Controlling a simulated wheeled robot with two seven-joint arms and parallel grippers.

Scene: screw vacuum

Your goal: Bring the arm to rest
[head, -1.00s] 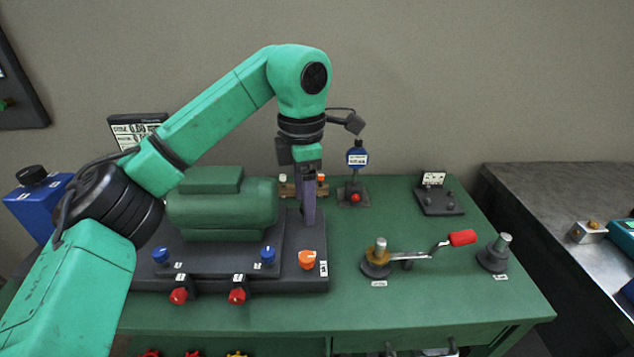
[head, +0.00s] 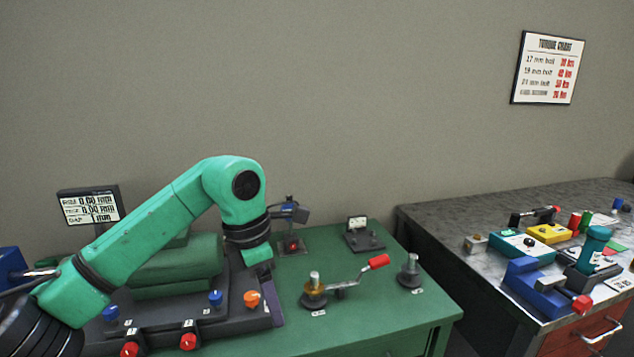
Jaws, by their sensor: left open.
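My left arm comes in from the left and bends down at a green wrist. My left gripper (head: 274,318) hangs below it, beside the right end of the green pump's dark base (head: 205,321). Its jaws are open, and one purple-grey finger shows while the other is hard to make out. I see nothing held in it. The arm passes in front of the green pump body (head: 190,262) and hides part of it. My right gripper is not in view.
A crank with a red handle (head: 378,261) and a post (head: 410,272) stand on the green table (head: 390,310), right of the gripper. A display (head: 90,208) stands behind the arm. A grey bench (head: 450,222) with several tools is at right. Space above the table is clear.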

